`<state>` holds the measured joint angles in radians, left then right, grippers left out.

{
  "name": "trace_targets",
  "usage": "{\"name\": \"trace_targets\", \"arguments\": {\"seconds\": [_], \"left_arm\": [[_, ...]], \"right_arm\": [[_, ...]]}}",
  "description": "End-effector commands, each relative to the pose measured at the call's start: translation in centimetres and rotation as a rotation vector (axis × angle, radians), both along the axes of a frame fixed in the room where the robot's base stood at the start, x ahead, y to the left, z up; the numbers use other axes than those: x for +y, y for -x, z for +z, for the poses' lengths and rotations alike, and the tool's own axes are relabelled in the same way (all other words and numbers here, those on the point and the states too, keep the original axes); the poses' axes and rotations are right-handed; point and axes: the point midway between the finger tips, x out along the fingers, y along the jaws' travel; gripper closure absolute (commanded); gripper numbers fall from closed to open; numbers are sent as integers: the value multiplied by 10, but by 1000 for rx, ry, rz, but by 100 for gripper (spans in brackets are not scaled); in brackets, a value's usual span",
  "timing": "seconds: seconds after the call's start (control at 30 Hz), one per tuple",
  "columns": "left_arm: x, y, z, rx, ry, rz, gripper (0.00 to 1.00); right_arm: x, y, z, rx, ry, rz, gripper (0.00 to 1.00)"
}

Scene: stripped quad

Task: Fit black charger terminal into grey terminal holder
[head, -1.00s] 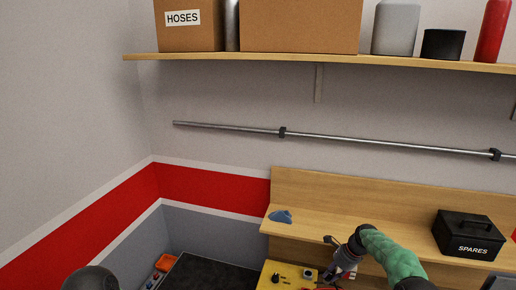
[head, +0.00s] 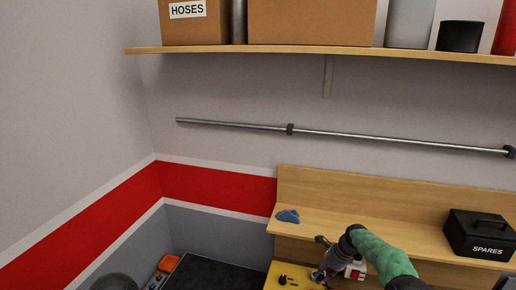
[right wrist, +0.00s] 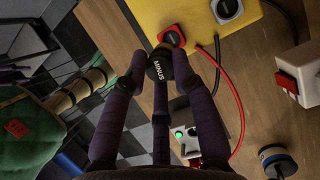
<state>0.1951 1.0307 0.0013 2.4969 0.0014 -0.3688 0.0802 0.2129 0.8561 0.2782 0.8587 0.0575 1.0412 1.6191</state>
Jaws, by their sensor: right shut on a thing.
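In the right wrist view, my right gripper (right wrist: 160,85) has its purple fingers closed around the black charger terminal (right wrist: 160,68), a round piece marked MINUS. The grey terminal holder (right wrist: 228,9), a light square with a dark round middle, sits at the top on a yellow board (right wrist: 196,15), up and right of the held terminal and apart from it in the picture. A red-ringed holder (right wrist: 172,36) on the same board lies just beyond the terminal. In the head view, my right gripper (head: 322,265) is low over the yellow board (head: 274,272).
A red cable (right wrist: 241,105) and black cables loop across the wooden bench right of the fingers. A white box with a red switch (right wrist: 290,85) stands at the right. A small box with a green button (right wrist: 188,140) is below. A blue cloth (head: 288,216) lies on the ledge.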

Motion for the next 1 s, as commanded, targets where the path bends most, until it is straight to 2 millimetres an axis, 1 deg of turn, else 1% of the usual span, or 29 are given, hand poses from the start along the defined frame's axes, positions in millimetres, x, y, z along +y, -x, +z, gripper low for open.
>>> {"name": "trace_targets", "arguments": {"seconds": [0.03, 0.2, 0.37, 0.47, 0.67, 1.0], "left_arm": [[-1, 7, -2, 21, 2, -1, 60], [-3, 19, -5, 61, 5, -1, 60], [-3, 23, -9, 75, 6, -3, 60], [-3, 22, -19, 72, 6, -4, 60], [-1, 16, -52, 53, 4, -10, 60], [2, 6, -110, 15, 0, -22, 60]], "right_arm": [[-2, 0, -3, 0, 0, -3, 100], [-7, 1, -8, -1, 0, -9, 100], [-7, 3, -12, 0, 0, 6, 100], [-3, 8, -20, 0, 0, 57, 100], [14, 29, -48, 0, -1, 279, 100], [41, 75, -94, -1, -1, 737, 100]]}}
